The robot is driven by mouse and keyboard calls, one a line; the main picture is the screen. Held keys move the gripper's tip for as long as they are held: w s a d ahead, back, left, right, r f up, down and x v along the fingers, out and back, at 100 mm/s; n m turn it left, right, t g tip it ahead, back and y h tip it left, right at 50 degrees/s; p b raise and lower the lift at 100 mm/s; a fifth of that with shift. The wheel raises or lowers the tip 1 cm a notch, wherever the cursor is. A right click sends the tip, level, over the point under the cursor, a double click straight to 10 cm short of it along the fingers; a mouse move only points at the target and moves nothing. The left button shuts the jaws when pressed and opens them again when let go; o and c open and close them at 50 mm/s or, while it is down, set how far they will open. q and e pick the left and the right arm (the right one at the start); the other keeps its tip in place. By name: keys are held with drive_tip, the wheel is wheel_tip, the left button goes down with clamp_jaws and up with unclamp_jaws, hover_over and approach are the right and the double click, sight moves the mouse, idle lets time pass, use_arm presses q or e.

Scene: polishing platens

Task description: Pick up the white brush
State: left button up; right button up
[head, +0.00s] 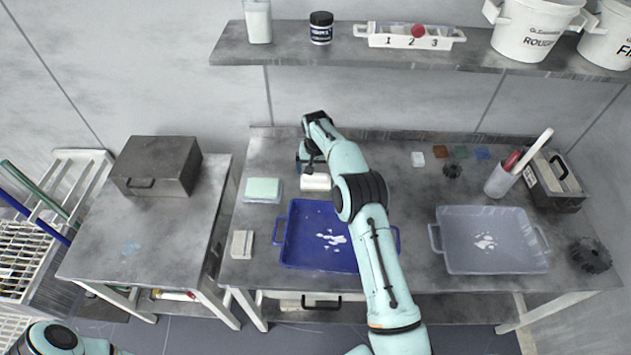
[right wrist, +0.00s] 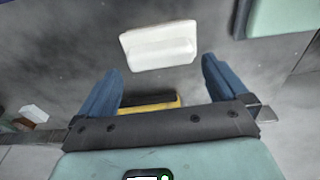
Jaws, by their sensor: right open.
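The white brush (head: 315,182) lies on the workbench just behind the blue tray. It also shows in the right wrist view (right wrist: 158,45) as a white block with a raised ridge, beyond the fingertips. My right gripper (head: 306,165) is over the bench just behind the brush. In the right wrist view its two blue fingers (right wrist: 160,88) are spread apart and apart from the brush. A yellow and black thing (right wrist: 150,102) shows low between the fingers, partly hidden by the gripper body. My left gripper is out of view; only part of my left arm shows.
A mint-topped block (head: 262,189) lies left of the brush. The blue tray (head: 281,249) is in front of it, and a grey tray (head: 440,262) stands at right. A shelf (head: 300,52) with tubs and jars hangs above. Bench between the trays is mostly clear.

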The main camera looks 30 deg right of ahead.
sight(316, 175)
wheel_tip(316, 175, down, 4)
drive_tip(key=shift+r, duration=0.1)
drive_tip(key=shift+w+f, duration=0.2)
drive_tip(key=shift+f, duration=0.3)
drive_tip(key=c, duration=0.7)
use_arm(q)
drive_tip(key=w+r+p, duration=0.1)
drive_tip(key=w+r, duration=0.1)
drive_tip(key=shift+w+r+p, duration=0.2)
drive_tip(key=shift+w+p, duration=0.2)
use_arm(e)
wheel_tip(316, 175, up, 20)
drive_tip(key=shift+s+r, duration=0.1)
